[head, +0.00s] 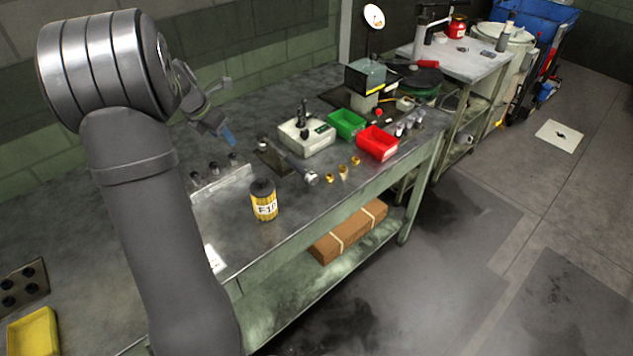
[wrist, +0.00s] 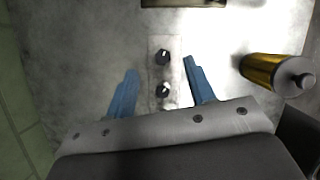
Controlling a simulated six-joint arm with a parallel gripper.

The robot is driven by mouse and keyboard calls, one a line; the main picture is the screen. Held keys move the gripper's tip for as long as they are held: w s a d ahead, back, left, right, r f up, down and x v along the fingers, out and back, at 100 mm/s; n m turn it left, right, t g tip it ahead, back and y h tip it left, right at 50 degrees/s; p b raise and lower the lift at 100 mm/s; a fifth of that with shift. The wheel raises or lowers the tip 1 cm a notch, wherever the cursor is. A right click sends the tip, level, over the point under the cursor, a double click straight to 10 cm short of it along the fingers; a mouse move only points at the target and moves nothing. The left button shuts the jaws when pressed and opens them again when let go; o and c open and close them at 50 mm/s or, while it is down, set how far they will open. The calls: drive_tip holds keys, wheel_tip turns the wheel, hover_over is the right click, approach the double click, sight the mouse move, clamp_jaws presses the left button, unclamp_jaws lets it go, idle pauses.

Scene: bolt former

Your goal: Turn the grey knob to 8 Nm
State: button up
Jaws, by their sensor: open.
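A pale plate (head: 225,181) on the bench carries a row of small dark knobs: one at the left (head: 195,178), one in the middle (head: 213,167) and one at the right (head: 232,158). In the wrist view two of these knobs show, an upper one (wrist: 163,57) and a lower one (wrist: 163,90), both dark with white marks. I cannot tell which is the grey one, and the scale is unreadable. My gripper (head: 229,138) is open and empty above the bench. In the wrist view its blue fingers (wrist: 160,67) stand either side of the knob row, apart from it.
A yellow canister (head: 264,203) stands right of the plate, also in the wrist view (wrist: 262,72).

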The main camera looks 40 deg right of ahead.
wheel_tip(320, 180, up, 12)
drive_tip(key=s+d+f+m+t+y, duration=0.1)
drive_tip(key=s+d+f+m+y, duration=0.15)
drive_tip(key=s+m, duration=0.6)
drive_tip(key=s+d+f+m+t+y, duration=0.15)
drive_tip(key=s+f+m+y, duration=0.35)
drive_tip(key=m, duration=0.6)
drive_tip(key=s+d+m+t+y, duration=0.1)
drive_tip(key=s+d+m+y, duration=0.1)
drive_tip(key=s+m, duration=0.7)
drive_tip(key=s+d+r+m+t+h, duration=0.2)
drive_tip(key=s+d+r+m+t, duration=0.2)
drive_tip(key=s+m+t, duration=0.75)
drive_tip(key=s+d+r+m+t+h, duration=0.2)
drive_tip(key=s+d+r+m+h, duration=0.3)
drive_tip(key=m, duration=1.3)
drive_tip(key=y, duration=0.2)
approach(315, 181)
drive_tip(key=shift+m, duration=0.3)
drive_tip(key=w, duration=0.9)
drive_tip(key=shift+w, duration=0.25)
